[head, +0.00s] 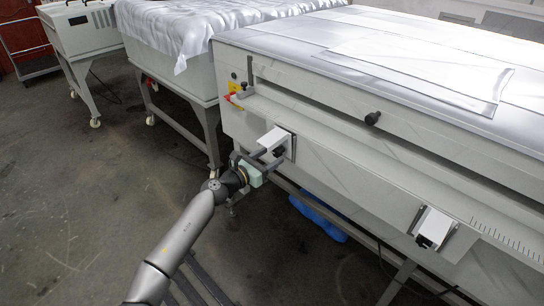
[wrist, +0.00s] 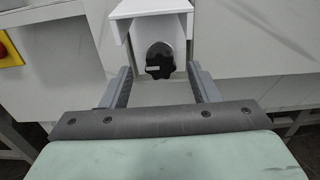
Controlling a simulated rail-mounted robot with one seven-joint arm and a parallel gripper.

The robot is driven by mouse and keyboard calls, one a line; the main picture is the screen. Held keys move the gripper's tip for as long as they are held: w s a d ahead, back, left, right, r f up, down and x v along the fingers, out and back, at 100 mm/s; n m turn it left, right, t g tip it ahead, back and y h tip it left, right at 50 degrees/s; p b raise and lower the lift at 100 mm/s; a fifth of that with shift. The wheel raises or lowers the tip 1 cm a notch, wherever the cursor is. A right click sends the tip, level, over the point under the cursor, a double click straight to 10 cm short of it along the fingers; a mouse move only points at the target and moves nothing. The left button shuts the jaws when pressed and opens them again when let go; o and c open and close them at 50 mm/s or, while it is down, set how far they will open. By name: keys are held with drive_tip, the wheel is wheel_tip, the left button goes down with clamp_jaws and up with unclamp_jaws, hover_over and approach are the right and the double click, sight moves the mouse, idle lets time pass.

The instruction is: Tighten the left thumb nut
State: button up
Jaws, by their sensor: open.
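The left thumb nut (wrist: 160,60) is a black lobed knob under a white bracket (wrist: 152,10) on the front of the plate processor. In the head view the left bracket (head: 273,138) shows on the machine's front, with the dark nut (head: 279,151) partly visible beside it. My gripper (wrist: 160,80) is open, with one finger on each side below the nut in the wrist view. The fingers appear apart from the nut and hold nothing. In the head view my gripper (head: 258,160) is at the left bracket.
A second bracket (head: 436,224) with a dark knob is farther right on the machine front. A red and yellow switch (wrist: 8,48) is at the left. A cloth-covered table (head: 180,70) stands behind. The floor (head: 100,190) at left is clear.

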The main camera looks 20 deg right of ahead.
drive_tip(key=shift+x, duration=0.85)
drive_tip(key=c, duration=1)
drive_tip(key=shift+o, duration=0.2)
